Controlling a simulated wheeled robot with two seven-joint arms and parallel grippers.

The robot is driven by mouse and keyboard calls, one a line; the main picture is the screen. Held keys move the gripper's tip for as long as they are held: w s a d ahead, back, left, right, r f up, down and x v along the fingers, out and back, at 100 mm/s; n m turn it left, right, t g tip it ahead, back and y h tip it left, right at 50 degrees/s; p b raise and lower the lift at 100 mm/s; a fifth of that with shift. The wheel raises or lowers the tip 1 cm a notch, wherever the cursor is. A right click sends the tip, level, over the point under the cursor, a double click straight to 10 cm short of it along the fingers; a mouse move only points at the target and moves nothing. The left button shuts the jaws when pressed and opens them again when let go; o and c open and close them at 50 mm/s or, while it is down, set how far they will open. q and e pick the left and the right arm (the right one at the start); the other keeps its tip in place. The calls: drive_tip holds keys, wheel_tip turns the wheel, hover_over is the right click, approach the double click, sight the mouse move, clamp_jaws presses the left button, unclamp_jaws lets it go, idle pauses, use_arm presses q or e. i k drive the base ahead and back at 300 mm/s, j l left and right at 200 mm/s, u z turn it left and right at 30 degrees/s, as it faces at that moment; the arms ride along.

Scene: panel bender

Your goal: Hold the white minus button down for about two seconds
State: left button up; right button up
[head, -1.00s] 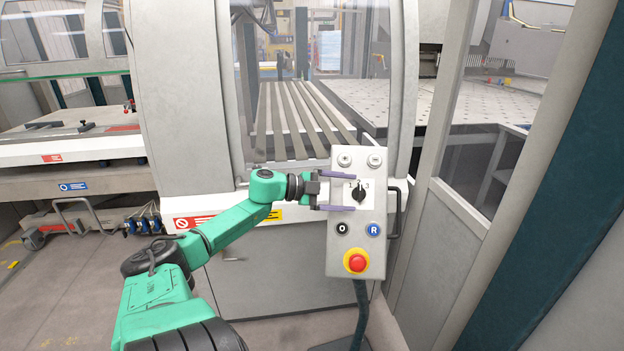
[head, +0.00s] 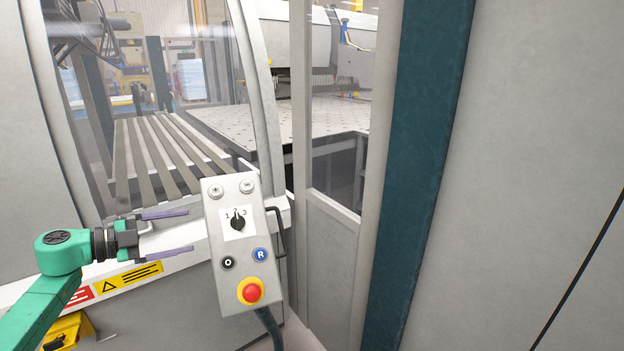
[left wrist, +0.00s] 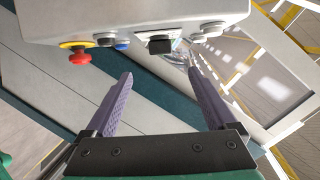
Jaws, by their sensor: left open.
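The control box (head: 244,275) stands left of the middle in the head view. The white minus button (head: 246,186) is at its top right, beside the white plus button (head: 216,191). Nothing covers the minus button in the head view. My left gripper (head: 190,231) is open and empty. Its purple fingers point at the box from the left, with tips just left of its edge, lower than the minus button. In the left wrist view the open fingers (left wrist: 160,66) lie below the box (left wrist: 140,18), with its controls seen edge-on. My right gripper is not in view.
Below the white buttons are a black selector (head: 237,223), a black O button (head: 228,262), a blue R button (head: 260,254) and a red emergency stop (head: 250,291). A black handle (head: 280,232) is on the box's right side. A teal post (head: 425,150) stands further right.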

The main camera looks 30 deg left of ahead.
sight(247, 185)
drive_tip(key=k+l, duration=0.2)
drive_tip(key=l, duration=0.2)
drive_tip(key=k+l, duration=0.2)
drive_tip(key=l, duration=0.2)
drive_tip(key=k+l, duration=0.2)
drive_tip(key=l, duration=0.15)
